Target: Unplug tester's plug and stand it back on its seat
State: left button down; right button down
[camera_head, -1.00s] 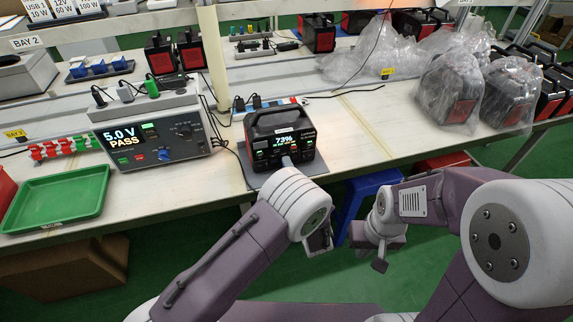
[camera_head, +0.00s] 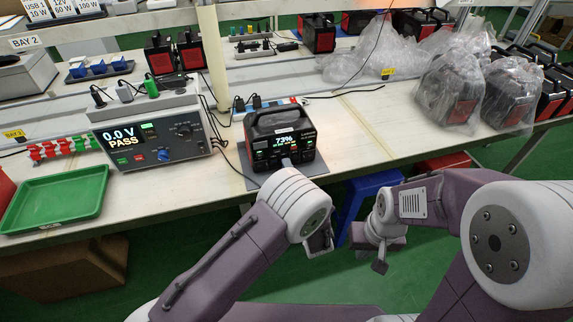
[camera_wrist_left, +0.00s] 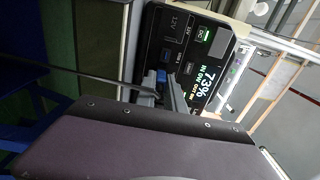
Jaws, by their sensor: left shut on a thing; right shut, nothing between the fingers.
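The tester (camera_head: 160,135) is a grey box on the bench at left; its screen reads 0.0 V PASS. Black, grey and green plugs (camera_head: 152,86) stand on top of it. The power station (camera_head: 280,138) is black with a lit 73% screen, on a grey mat. My left gripper (camera_head: 287,161) is at its front panel, mostly hidden by my arm. In the left wrist view its fingers (camera_wrist_left: 166,90) are shut on a small plug with blue showing (camera_wrist_left: 161,77), at the panel's sockets; whether it is still seated cannot be told. My right gripper (camera_head: 381,257) is shut and empty, off the bench.
A green tray (camera_head: 55,198) lies at the bench's left front, below red and green clips (camera_head: 62,147). Cables run between tester and power station. Bagged units (camera_head: 449,87) stand at right. Bench right of the power station is clear. A blue stool (camera_head: 372,185) stands below.

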pick_arm(q)
jog(key=shift+v, duration=2.05)
